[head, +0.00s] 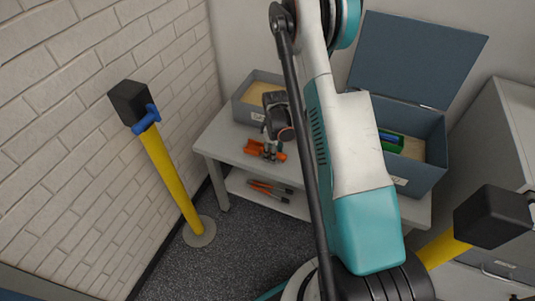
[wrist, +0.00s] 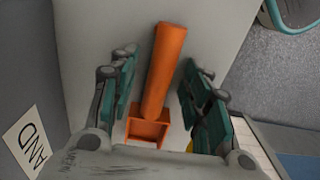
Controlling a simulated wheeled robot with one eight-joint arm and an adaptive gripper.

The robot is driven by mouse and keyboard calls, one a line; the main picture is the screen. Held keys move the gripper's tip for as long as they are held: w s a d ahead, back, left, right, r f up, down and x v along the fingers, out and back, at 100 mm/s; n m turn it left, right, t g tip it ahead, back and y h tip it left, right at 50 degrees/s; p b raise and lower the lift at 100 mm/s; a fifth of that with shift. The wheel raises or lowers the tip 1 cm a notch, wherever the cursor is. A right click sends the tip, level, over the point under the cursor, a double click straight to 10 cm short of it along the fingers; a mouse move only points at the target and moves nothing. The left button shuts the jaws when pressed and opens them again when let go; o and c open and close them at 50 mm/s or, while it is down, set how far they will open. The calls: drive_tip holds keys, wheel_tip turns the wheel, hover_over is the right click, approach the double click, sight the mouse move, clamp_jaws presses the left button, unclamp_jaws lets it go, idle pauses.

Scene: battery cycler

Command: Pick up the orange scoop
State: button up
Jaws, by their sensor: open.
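The orange scoop (wrist: 166,68) lies on the light table top in the wrist view. Its long handle points up the picture and its square, hollow bowl is at the lower end. My gripper (wrist: 158,85) is open, with green-padded fingers to the left and right of the scoop and a gap on each side. In the head view the scoop (head: 253,147) is on the table near its front left edge. My gripper (head: 268,150) is over it there and hides its middle.
An open grey box (head: 241,112) stands behind on the table's left. A blue-grey box (head: 429,166) with raised lid (head: 415,58) stands right, holding a green item (head: 391,141). Orange-handled tools (head: 268,188) lie on the lower shelf. A yellow post (head: 170,175) stands left.

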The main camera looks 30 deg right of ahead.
drive_tip(key=shift+f, duration=0.15)
drive_tip(key=shift+c, duration=0.3)
clamp_jaws()
wheel_tip(320, 180, up, 20)
drive_tip(key=p, duration=0.7)
drive_tip(key=shift+r, duration=0.2)
drive_tip(key=c, duration=0.7)
unclamp_jaws()
drive_tip(key=shift+c, duration=0.2)
clamp_jaws()
